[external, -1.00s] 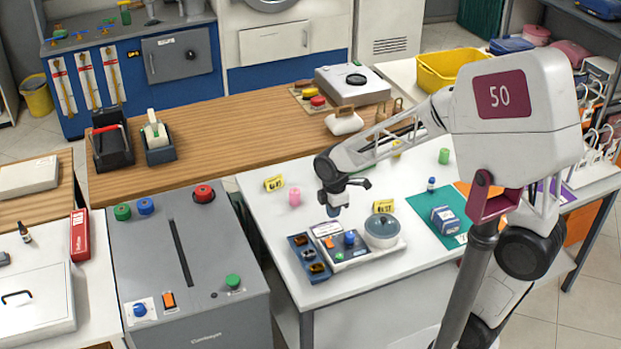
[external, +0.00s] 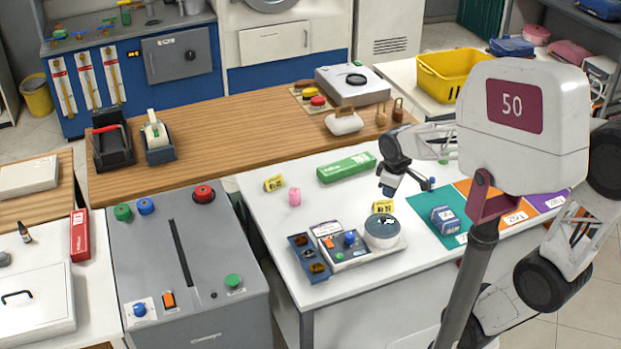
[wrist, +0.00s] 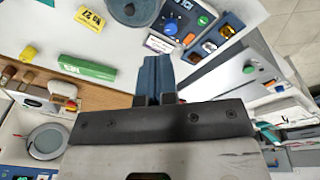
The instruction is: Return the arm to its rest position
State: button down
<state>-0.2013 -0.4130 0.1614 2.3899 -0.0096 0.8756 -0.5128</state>
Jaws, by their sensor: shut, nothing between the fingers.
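My gripper (external: 388,188) hangs above the white table (external: 265,216), over its back right part, between the long green box and the teal mat. In the wrist view my gripper's blue-grey fingers (wrist: 157,72) are together with nothing between them. My arm is folded back toward the right of the external view, partly hidden behind the white head unit marked 50.
A wooden counter (external: 230,140) runs behind.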

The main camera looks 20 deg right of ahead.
jog(key=s+d+r+m+t, duration=0.1)
jog(key=s+d+r+m, duration=0.2)
jog(key=s+d+m, duration=0.5)
jog(key=shift+s+d+r, duration=0.15)
jog(key=shift+s+r, duration=0.15)
jog(key=shift+s, duration=0.7)
jog(key=c, duration=1.8)
grip_release()
dwell(0.3)
